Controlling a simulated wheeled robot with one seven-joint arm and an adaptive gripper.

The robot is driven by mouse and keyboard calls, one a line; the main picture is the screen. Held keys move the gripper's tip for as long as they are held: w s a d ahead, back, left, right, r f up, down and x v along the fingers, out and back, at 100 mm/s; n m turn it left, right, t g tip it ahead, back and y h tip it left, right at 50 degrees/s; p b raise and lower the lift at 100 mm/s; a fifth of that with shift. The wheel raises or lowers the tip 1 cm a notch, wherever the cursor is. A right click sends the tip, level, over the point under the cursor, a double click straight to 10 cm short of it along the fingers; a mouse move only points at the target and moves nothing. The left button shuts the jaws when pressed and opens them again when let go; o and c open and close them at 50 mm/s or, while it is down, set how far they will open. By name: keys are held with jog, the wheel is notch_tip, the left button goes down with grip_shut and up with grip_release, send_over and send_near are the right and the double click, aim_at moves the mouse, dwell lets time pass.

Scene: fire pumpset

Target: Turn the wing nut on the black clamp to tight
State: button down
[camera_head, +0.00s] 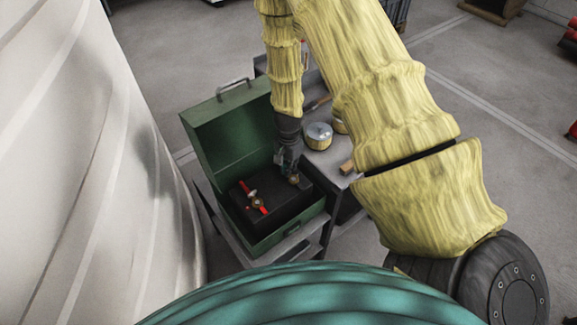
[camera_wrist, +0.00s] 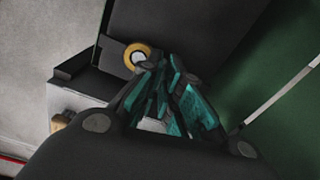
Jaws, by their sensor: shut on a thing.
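My gripper (camera_head: 287,166) reaches down into the green toolbox, at the right side of the dark block inside. In the wrist view its teal-padded fingers (camera_wrist: 168,70) are close together. A small brass-coloured part (camera_head: 295,180) shows at the fingertips in the head view; I take it for the wing nut, mostly hidden by the fingers. The black clamp (camera_head: 304,183) is a small dark shape beside it, hard to tell from the dark block. In the wrist view a brass ring with a pale centre (camera_wrist: 138,54) sits just left of the fingertips. The nut's wings cannot be made out.
The open green toolbox (camera_head: 212,118) has its lid raised at the back left. A red clamp (camera_head: 252,194) with a brass-coloured part lies left of my gripper on the dark block (camera_head: 278,212). A round tin (camera_head: 318,136) stands on the grey cart to the right.

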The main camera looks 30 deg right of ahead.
jog(key=shift+d, duration=0.1)
jog(key=c, duration=1.6)
grip_release()
notch_tip(320, 180, up, 12)
jog(key=shift+f, duration=0.1)
